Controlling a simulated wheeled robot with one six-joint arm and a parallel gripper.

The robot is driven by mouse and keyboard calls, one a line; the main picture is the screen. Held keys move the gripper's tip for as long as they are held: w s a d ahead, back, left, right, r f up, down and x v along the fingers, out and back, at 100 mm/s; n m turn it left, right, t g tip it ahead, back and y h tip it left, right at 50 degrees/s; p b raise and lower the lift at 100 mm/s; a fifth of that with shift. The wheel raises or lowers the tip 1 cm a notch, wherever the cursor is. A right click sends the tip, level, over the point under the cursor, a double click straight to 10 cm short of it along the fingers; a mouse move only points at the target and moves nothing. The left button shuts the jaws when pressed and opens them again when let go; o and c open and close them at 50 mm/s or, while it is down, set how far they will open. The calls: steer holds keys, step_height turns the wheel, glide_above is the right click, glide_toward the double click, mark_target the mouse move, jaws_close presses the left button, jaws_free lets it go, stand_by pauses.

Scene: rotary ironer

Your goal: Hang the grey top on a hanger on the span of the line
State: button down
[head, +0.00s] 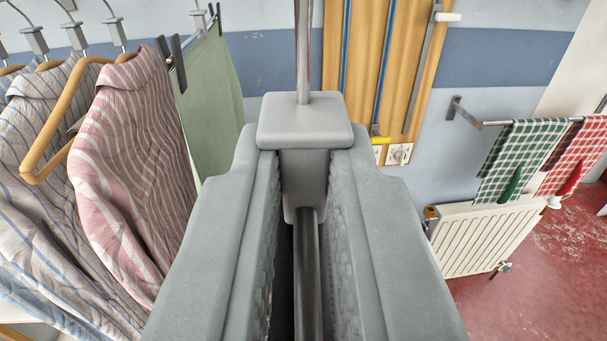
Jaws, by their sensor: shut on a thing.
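My gripper (304,160) fills the middle of the view. It is shut on the grey grip block (304,122) of a hanger, whose metal hook stem (303,45) rises upright out of the top of the frame. A dark bar (307,265) runs below the block, between my two fingers, toward the bottom of the frame. My fingers hide whatever hangs beneath. I cannot make out a plain grey top or the span of the line.
At left hang a grey-blue striped shirt (35,170), a pink striped shirt (130,150) and a green cloth (215,105), close beside my gripper. At right are a radiator (485,238) and a rail with green checked (520,150) and red checked (575,155) towels. Wooden boards (390,50) stand behind.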

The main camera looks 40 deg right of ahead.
steer(key=shift+s+d+v, duration=0.1)
steer(key=shift+v, duration=4.35)
steer(key=shift+s+d+v, duration=0.1)
steer(key=shift+d+v, duration=0.05)
steer(key=shift+v, duration=4.3)
steer(key=shift+w+f, duration=0.1)
steer(key=shift+f, duration=0.05)
steer(key=shift+x, duration=4)
steer(key=shift+a, duration=0.1)
steer(key=shift+v, duration=4.1)
steer(key=x, duration=2.6)
steer(key=shift+w+a+r, duration=0.2)
